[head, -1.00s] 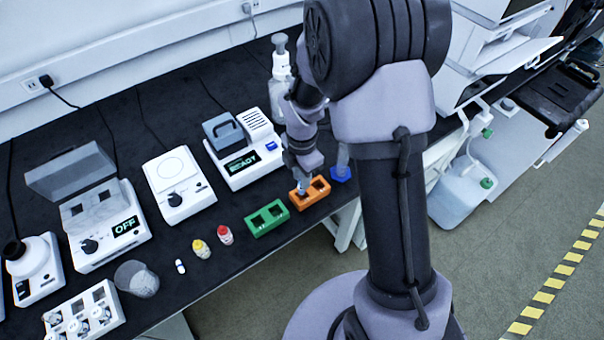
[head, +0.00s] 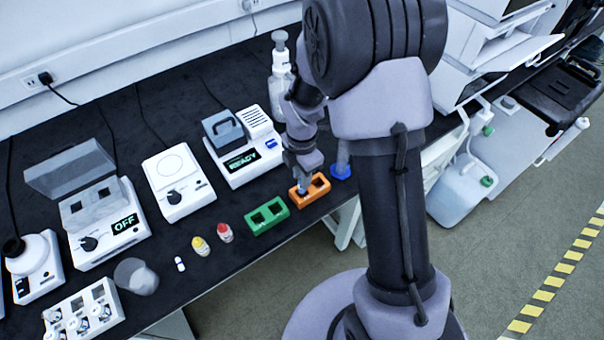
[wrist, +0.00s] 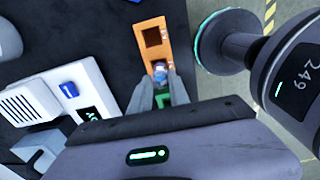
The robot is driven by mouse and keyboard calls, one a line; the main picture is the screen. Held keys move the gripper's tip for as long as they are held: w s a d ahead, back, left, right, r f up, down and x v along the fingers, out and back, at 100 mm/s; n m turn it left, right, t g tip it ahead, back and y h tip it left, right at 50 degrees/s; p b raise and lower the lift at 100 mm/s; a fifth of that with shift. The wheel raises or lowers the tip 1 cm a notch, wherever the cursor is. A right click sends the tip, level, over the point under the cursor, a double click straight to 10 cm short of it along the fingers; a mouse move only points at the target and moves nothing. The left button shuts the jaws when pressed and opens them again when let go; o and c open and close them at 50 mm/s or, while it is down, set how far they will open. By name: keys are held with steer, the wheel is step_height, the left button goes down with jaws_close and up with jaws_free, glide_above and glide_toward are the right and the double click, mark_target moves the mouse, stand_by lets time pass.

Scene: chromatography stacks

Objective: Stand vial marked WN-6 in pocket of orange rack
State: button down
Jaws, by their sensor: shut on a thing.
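The orange rack (head: 311,196) lies near the front edge of the bench, with two square pockets. In the wrist view the orange rack (wrist: 166,48) has one empty dark pocket at its far end. My gripper (head: 302,186) is over the rack's left pocket, pointing down. In the wrist view my gripper (wrist: 160,80) is shut on a small vial (wrist: 159,66) with a bluish-white top. The vial is at the pocket nearer the green rack and looks upright. Its marking cannot be read, and how deep it sits is hidden by the fingers.
A green rack (head: 267,228) lies just left of the orange one, and a blue holder (head: 341,172) just right. A yellow-capped vial (head: 201,246) and a red-capped vial (head: 225,233) stand further left. A white device with a lit display (head: 242,161) is behind.

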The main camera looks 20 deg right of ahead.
steer(key=shift+f, duration=0.15)
steer(key=shift+f+b, duration=0.75)
steer(key=shift+f, duration=0.3)
steer(key=shift+f+b, duration=0.3)
steer(key=shift+f, duration=0.25)
steer(key=c, duration=1.2)
jaws_free()
steer(key=shift+o, duration=0.4)
steer(key=o, duration=0.4)
steer(key=shift+r, duration=0.1)
